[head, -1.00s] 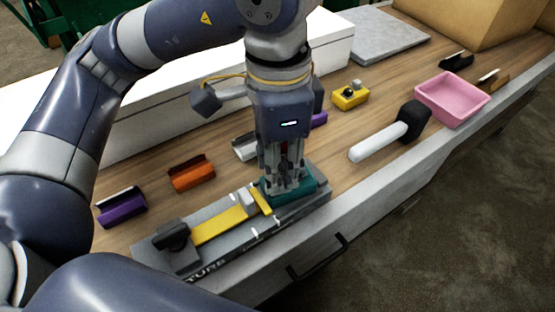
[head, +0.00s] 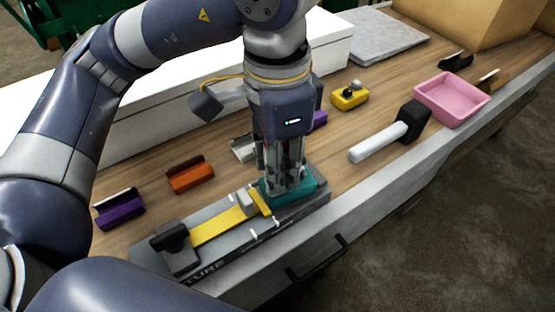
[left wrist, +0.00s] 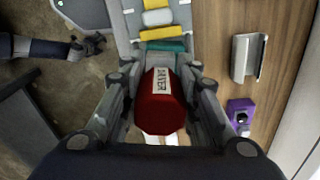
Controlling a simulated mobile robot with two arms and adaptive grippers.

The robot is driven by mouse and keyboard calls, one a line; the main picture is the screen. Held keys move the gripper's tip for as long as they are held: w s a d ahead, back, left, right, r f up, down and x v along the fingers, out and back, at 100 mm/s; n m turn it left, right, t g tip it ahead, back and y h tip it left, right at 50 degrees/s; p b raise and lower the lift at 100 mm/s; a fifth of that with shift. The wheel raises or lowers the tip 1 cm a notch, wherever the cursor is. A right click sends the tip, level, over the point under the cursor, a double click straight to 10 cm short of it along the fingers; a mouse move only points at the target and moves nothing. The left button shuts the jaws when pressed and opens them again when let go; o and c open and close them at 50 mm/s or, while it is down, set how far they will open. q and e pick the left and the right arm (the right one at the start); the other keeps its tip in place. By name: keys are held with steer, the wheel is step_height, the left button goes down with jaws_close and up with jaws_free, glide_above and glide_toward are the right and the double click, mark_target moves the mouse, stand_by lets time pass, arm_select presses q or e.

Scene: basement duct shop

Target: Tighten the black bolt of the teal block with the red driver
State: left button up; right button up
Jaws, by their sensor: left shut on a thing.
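My left gripper (head: 284,178) points straight down over the teal block (head: 309,190) at the right end of a grey fixture (head: 205,217). It is shut on the red driver (left wrist: 161,103), whose labelled handle shows between the fingers in the left wrist view. The teal block also shows there (left wrist: 166,46), just beyond the handle. The driver's tip and the black bolt are hidden by the gripper and handle, so I cannot tell whether they touch. A dark gripper, apparently my right one (left wrist: 92,45), shows small at the left of the wrist view; its jaws are unclear.
A mallet (head: 385,140), a yellow block (head: 350,96) and a pink tray (head: 453,99) lie to the right. A white box (head: 150,118) runs along the back. The bench's front edge is close to the fixture.

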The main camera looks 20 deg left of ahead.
steer(key=shift+w+r, duration=0.15)
arm_select(q)
steer(key=shift+r, duration=0.2)
arm_select(e)
steer(key=shift+w+r, duration=0.1)
steer(key=shift+r, duration=0.1)
arm_select(q)
steer(key=shift+r+p, duration=0.8)
steer(key=shift+r, duration=0.3)
arm_select(e)
steer(key=shift+s+f+t, duration=0.15)
steer(key=shift+s+f, duration=0.05)
steer(key=shift+f, duration=0.25)
steer(key=shift+s+f+t, duration=0.15)
steer(key=shift+f, duration=0.3)
